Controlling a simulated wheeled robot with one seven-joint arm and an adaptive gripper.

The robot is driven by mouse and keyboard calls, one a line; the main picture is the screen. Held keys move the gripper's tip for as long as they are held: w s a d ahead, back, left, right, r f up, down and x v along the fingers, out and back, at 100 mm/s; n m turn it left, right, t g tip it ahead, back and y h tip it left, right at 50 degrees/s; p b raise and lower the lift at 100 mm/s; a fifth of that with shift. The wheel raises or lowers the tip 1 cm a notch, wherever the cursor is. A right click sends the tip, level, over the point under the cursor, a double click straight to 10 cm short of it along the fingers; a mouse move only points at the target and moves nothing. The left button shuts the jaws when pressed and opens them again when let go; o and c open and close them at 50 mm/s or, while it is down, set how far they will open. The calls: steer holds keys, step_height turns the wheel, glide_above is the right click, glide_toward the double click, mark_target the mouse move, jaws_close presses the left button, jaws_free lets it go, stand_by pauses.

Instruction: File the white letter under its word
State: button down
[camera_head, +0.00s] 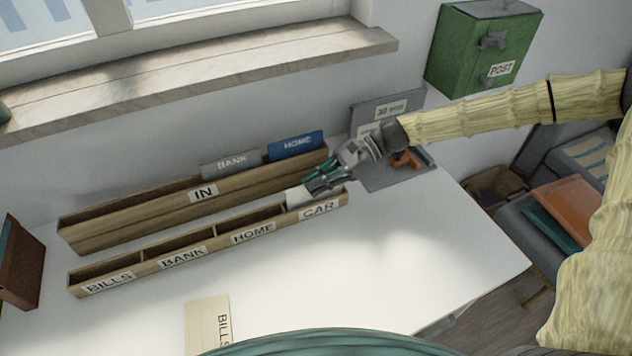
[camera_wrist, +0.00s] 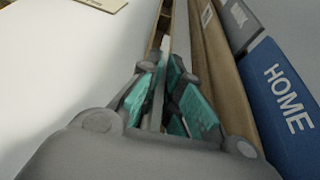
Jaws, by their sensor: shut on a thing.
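The white letter (camera_head: 298,197) is at the CAR compartment, the right end of the front wooden rack (camera_head: 216,238). My gripper (camera_head: 318,184) is over that compartment, shut on the letter. In the wrist view a thin pale edge (camera_wrist: 157,98) shows between the teal fingers. No word on the letter can be read, and I cannot tell how deep it sits or whether it touches the compartment floor. The rack's labels read BILLS, BANK, HOME and CAR from left to right.
Behind stands the wooden IN rack (camera_head: 170,206) with a grey BANK letter (camera_head: 231,163) and a blue HOME letter (camera_head: 296,145). A cream BILLS letter (camera_head: 205,322) lies on the desk (camera_head: 400,270). A green POST box (camera_head: 478,55) hangs on the wall. The desk's right front is clear.

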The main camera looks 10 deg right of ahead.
steer(key=c, duration=1.5)
jaws_free()
steer(key=shift+d, duration=0.1)
steer(key=v, duration=1.2)
